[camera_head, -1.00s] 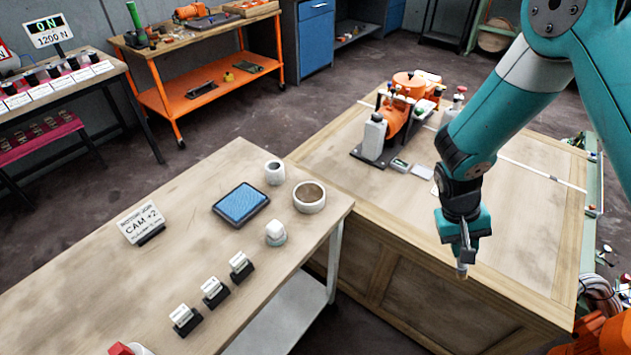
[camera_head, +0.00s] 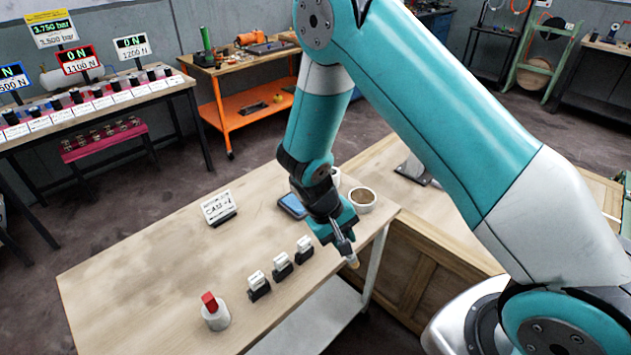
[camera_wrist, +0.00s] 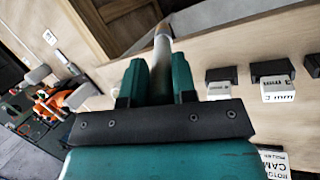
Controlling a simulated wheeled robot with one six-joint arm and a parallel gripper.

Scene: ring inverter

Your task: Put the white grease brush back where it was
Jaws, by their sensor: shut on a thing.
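My gripper (camera_head: 340,230) is shut on a slim, pale brush (camera_head: 352,261), which points downward with a tan tip. In the head view it hangs by the front right edge of the wooden bench (camera_head: 140,290); I cannot tell its height. In the wrist view the pale brush (camera_wrist: 163,45) sticks out between the teal fingers (camera_wrist: 160,80). A round whitish pot (camera_head: 363,200) with a brown inside stands on the bench behind my gripper. My arm hides part of the bench there. I cannot tell which spot the brush came from.
Several small black stands with white labelled blocks (camera_head: 282,264) stand in a row left of my gripper. A white cup with a red piece (camera_head: 215,312), a CAM sign (camera_head: 218,208) and a blue pad (camera_head: 292,206) are on the bench. The bench's left middle is clear.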

